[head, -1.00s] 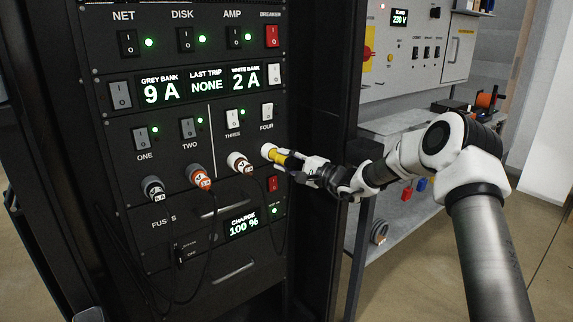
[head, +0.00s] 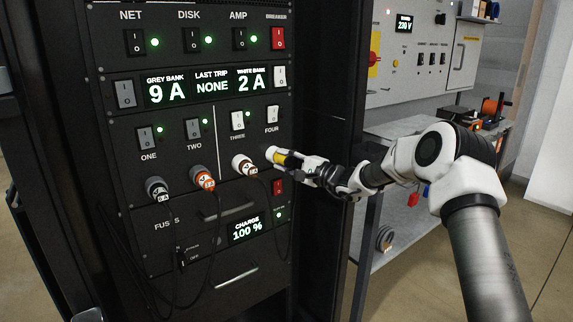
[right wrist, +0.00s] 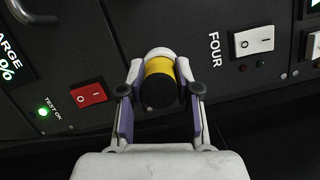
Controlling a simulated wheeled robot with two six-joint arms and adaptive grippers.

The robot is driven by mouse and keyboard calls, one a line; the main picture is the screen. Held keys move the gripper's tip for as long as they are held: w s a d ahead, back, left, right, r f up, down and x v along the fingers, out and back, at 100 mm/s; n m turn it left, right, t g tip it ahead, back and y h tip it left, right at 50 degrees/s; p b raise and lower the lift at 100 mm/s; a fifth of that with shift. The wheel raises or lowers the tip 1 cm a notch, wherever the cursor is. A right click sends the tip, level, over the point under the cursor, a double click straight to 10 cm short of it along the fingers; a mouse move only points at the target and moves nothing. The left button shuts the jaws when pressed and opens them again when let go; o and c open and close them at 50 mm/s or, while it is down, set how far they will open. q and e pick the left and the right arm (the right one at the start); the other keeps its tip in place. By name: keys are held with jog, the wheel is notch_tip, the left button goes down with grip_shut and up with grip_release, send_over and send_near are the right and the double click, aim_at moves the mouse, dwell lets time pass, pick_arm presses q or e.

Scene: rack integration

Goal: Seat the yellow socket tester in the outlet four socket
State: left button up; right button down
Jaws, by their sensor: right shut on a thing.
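My left gripper is not in view.
A red test switch (head: 278,187) sits just below the tester. The rack's right post (head: 335,130) stands beside my arm. A grey bench (head: 400,128) is farther right.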

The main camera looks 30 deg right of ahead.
jog(key=c, duration=0.7)
grip_release()
jog(key=shift+w, duration=0.1)
jog(key=v, duration=1.2)
jog(key=shift+f, duration=0.1)
